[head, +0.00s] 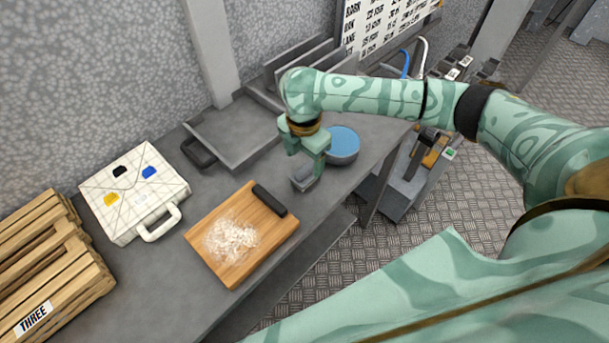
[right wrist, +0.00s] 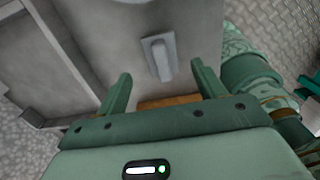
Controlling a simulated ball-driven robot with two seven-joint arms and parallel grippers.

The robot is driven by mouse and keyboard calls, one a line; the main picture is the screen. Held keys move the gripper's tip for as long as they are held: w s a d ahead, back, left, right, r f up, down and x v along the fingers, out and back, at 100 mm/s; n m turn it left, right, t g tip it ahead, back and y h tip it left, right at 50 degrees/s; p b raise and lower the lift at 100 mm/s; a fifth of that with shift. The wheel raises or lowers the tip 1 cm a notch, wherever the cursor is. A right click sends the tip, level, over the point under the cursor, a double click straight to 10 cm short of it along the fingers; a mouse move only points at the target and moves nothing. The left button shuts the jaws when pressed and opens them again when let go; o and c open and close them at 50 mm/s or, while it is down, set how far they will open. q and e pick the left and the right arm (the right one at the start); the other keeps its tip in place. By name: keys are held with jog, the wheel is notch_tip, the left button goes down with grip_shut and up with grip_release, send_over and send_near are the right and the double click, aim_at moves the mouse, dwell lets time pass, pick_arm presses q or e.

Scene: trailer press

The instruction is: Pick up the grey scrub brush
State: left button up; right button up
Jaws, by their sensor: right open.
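The grey scrub brush (head: 304,178) lies on the grey bench, just under my right gripper (head: 307,160) in the head view. The gripper hides part of it from above. In the right wrist view the brush (right wrist: 158,58) is a small grey block with a raised handle, seen beyond and between the two fingertips of my right gripper (right wrist: 160,74). The fingers are open and I see nothing held between them. My left gripper is in neither view.
A bowl with blue contents (head: 343,146) stands just right of the gripper. A white case (head: 132,190), a slatted wooden crate (head: 50,262) and a grey tray (head: 241,163) are further off.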

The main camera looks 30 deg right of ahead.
aim_at(305, 167)
notch_tip(305, 167, down, 5)
jog(key=shift+s+d+r+b, duration=0.1)
jog(key=shift+b, duration=0.9)
jog(key=shift+r, duration=0.1)
jog(key=shift+c, duration=0.6)
jog(key=c, duration=0.9)
jog(key=shift+c, duration=0.2)
jog(key=shift+r+p, duration=0.35)
jog(key=shift+r, duration=0.1)
notch_tip(305, 167, up, 3)
jog(key=shift+f+p, duration=0.1)
jog(key=shift+p, duration=0.7)
jog(key=s+r+p, duration=0.2)
jog(key=s+r, duration=0.1)
jog(key=s, duration=0.1)
jog(key=s+r+p, duration=0.2)
jog(key=s+r, duration=0.1)
jog(key=s, duration=0.2)
jog(key=s+a+r+p, duration=0.1)
jog(key=s+r+p, duration=0.1)
jog(key=s, duration=0.3)
jog(key=shift+a+r, duration=0.1)
jog(key=shift+r, duration=0.6)
